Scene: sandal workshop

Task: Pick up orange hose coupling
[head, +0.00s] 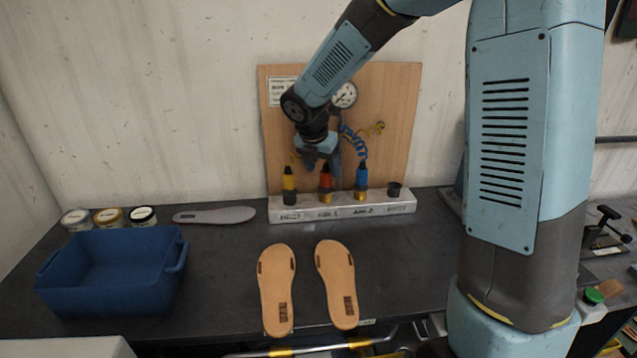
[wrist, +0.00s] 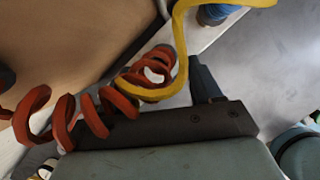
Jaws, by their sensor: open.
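The orange hose coupling (head: 325,182), orange-red with a dark top and brass base, stands upright in the middle of the white block (head: 340,210). My gripper (head: 322,162) points down just above it, open, with its fingers around or just behind the coupling's top; the exact gap cannot be told. In the wrist view an orange-red coiled hose (wrist: 90,115) runs past my dark finger (wrist: 207,85), and a yellow hose (wrist: 183,50) crosses close by. The orange coupling itself cannot be made out in that view.
A yellow coupling (head: 289,181) stands left of the orange one and a blue coupling (head: 361,177) right, both close. A wooden panel (head: 395,120) with a gauge is behind. A blue bin (head: 110,275), two tan soles (head: 276,290) and a grey sole (head: 214,215) lie on the dark bench.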

